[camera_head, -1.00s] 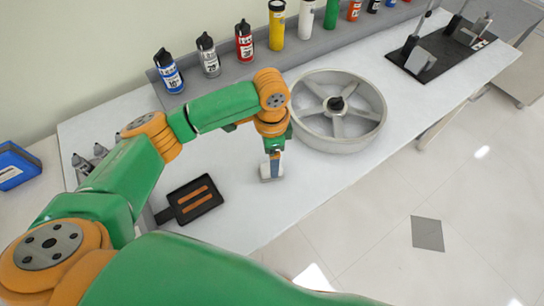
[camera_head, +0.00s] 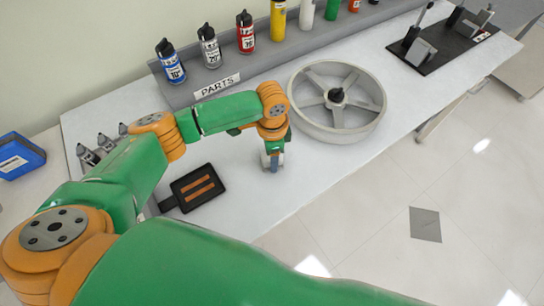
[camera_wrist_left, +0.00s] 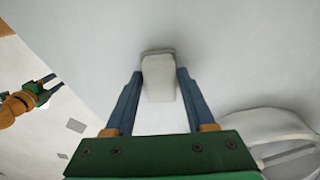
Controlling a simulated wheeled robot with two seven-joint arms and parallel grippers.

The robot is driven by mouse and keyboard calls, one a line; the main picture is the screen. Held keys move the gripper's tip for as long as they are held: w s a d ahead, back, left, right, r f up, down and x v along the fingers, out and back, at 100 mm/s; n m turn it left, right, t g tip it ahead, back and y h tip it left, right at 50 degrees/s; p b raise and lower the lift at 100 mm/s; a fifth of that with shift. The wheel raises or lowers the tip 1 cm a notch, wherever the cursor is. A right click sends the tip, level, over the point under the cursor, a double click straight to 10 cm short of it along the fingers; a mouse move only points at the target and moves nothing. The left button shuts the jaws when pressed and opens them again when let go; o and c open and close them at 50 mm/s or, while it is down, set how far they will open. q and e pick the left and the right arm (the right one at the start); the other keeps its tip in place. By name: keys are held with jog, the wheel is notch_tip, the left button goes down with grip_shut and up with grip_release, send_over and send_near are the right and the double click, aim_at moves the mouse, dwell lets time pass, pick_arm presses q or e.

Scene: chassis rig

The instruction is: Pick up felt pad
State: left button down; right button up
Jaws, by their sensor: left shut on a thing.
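The felt pad (camera_wrist_left: 159,80) is a pale grey-white block with rounded corners. In the left wrist view it sits between the two blue fingers of my left gripper (camera_wrist_left: 160,75), which are shut on its sides. In the head view my left gripper (camera_head: 273,160) points down at the white bench top, left of the spoked wheel. There the pad is mostly hidden by the fingers. I cannot tell whether the pad still touches the bench. My right gripper (camera_wrist_left: 44,89) shows at the left edge of the left wrist view, empty with its fingers apart.
A spoked wheel (camera_head: 303,112) lies close right of my left gripper. A black tray (camera_head: 178,187) with brown strips is to its left. Several bottles (camera_head: 210,48) line the grey back shelf, by a PARTS label (camera_head: 217,86). A black fixture plate (camera_head: 427,62) stands far right.

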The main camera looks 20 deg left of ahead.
pick_arm(q)
jog(key=shift+r, duration=0.25)
jog(key=r, duration=0.1)
jog(key=r+b, duration=0.1)
jog(key=r, duration=0.1)
jog(key=shift+d, duration=0.3)
jog(key=s+d+r+b, duration=0.1)
jog(key=s+d+r, duration=0.4)
jog(key=d+r, duration=0.4)
jog(key=d, duration=0.3)
jog(key=shift+s+r, duration=0.25)
jog(key=shift+s, duration=0.15)
